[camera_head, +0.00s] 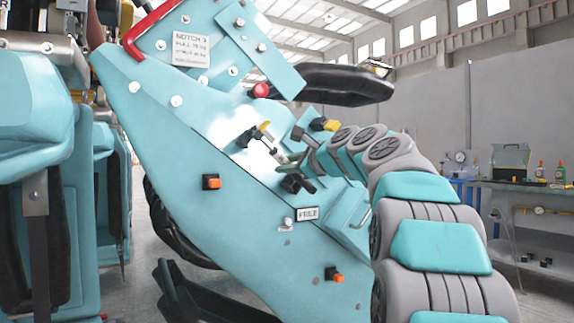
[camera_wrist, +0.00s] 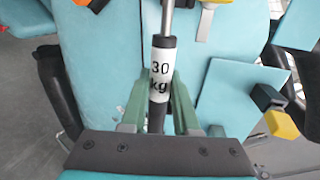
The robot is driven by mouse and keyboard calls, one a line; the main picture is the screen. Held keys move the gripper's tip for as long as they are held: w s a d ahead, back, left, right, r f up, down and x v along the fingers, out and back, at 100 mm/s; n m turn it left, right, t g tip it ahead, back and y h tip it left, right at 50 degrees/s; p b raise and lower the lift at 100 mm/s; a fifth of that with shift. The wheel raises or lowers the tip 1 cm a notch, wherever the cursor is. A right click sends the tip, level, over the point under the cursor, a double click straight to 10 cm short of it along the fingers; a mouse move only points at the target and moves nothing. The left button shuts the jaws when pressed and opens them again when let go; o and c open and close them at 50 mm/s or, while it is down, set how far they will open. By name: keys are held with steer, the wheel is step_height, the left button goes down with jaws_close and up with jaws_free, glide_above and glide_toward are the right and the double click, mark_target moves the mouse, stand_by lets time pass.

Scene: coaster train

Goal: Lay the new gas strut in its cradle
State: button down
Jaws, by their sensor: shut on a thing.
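In the wrist view my gripper (camera_wrist: 158,92) has two green fingers, shut on a gas strut (camera_wrist: 161,56). The strut has a dark body with a white "30 kg" label and a thin metal rod running up out of frame. It lies over a light teal panel; whether it touches the panel I cannot tell. In the head view my gripper (camera_head: 286,169) is small, beside the teal side panel, partly hidden by dark brackets and my arm. I cannot clearly tell which fitting is the cradle.
A black block with a yellow end (camera_wrist: 280,122) sits close right of my gripper. In the head view, a teal side plate (camera_head: 220,215) carries orange-tipped fittings (camera_head: 212,182). A black padded bar (camera_head: 335,82) overhangs above. A workbench (camera_head: 530,185) stands far right.

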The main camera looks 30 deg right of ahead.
steer(key=shift+s+r, duration=0.1)
steer(key=shift+r, duration=0.15)
steer(key=shift+s+a+r+p, duration=0.1)
steer(key=shift+r+p, duration=0.15)
steer(key=shift+p, duration=0.4)
steer(key=p, duration=0.3)
glide_toward(265, 161)
steer(key=shift+w+a+f, duration=0.25)
steer(key=shift+w, duration=0.45)
steer(key=shift+w+a+f, duration=0.25)
steer(key=shift+w, duration=0.45)
steer(key=shift+p, duration=0.45)
steer(key=shift+w, duration=1.8)
steer(key=c, duration=0.6)
jaws_free()
steer(key=shift+r, duration=0.1)
steer(key=shift+s, duration=0.2)
